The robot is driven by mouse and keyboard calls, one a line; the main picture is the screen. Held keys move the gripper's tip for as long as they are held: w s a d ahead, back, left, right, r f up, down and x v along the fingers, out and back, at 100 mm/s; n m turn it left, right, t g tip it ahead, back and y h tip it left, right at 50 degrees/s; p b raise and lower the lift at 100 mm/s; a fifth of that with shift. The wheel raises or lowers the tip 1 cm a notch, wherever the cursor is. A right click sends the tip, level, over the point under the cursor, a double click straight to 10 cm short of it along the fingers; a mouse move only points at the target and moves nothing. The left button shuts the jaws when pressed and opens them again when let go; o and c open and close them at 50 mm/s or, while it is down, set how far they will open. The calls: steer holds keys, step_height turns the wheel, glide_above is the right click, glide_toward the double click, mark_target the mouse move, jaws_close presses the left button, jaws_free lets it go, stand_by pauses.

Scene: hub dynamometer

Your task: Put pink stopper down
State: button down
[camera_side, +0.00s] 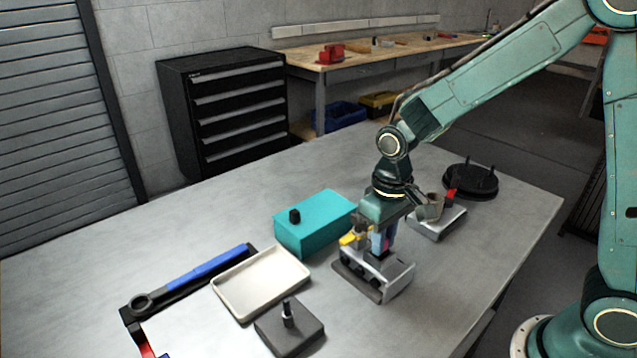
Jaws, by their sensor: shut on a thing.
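My gripper (380,246) points down over a grey metal block with dark slots (398,282), near the middle of the table. The fingers and wrist hide the rest. I cannot tell whether the stopper touches the block below it.
A teal box (318,222) with a black knob stands just left of the gripper. A pale tray (262,282), a dark block with a post (290,328) and a blue-handled wrench (210,268) lie further left. A black round base (470,182) sits behind right.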

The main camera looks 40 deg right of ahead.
steer(key=shift+f, duration=0.15)
steer(key=c, duration=1.3)
jaws_free()
step_height(320, 180, up, 12)
steer(key=shift+r, duration=0.2)
steer(key=shift+s, duration=0.1)
